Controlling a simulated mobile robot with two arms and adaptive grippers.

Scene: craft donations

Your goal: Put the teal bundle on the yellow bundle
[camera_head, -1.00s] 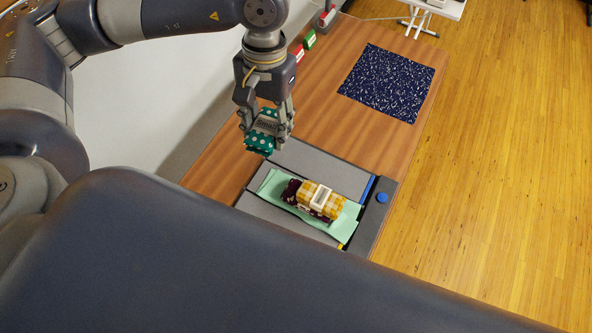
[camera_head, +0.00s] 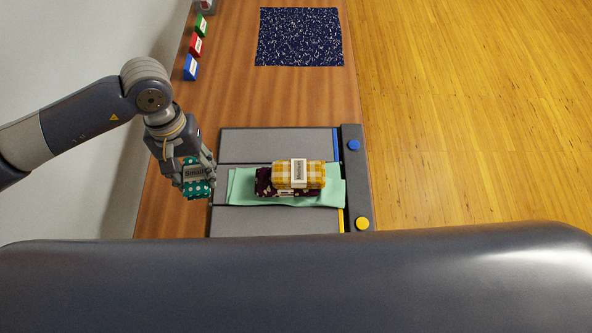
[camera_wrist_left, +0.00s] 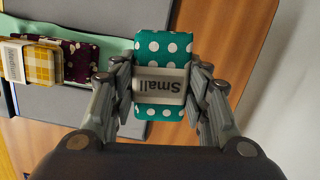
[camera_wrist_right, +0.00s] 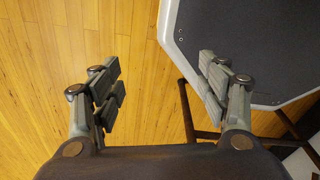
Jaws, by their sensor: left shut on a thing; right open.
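My left gripper (camera_head: 196,176) is shut on the teal bundle (camera_head: 196,190), which has white dots and a band marked "Small". In the left wrist view the teal bundle (camera_wrist_left: 165,45) sits between both fingers. It is held left of the grey board, apart from the yellow bundle. The yellow checked bundle (camera_head: 312,175) with a white label lies on a dark maroon patterned bundle (camera_head: 263,184), over mint green cloth (camera_head: 240,182). The yellow bundle also shows at the left of the left wrist view (camera_wrist_left: 42,65). My right gripper (camera_wrist_right: 160,95) is open and empty, seen only in its wrist view.
The grey board (camera_head: 270,145) has a blue button (camera_head: 353,145) and a yellow button (camera_head: 362,223) on its right strip. A dark blue speckled mat (camera_head: 300,37) lies farther back. Green, red and blue blocks (camera_head: 190,67) line the table's left edge. Wood between is clear.

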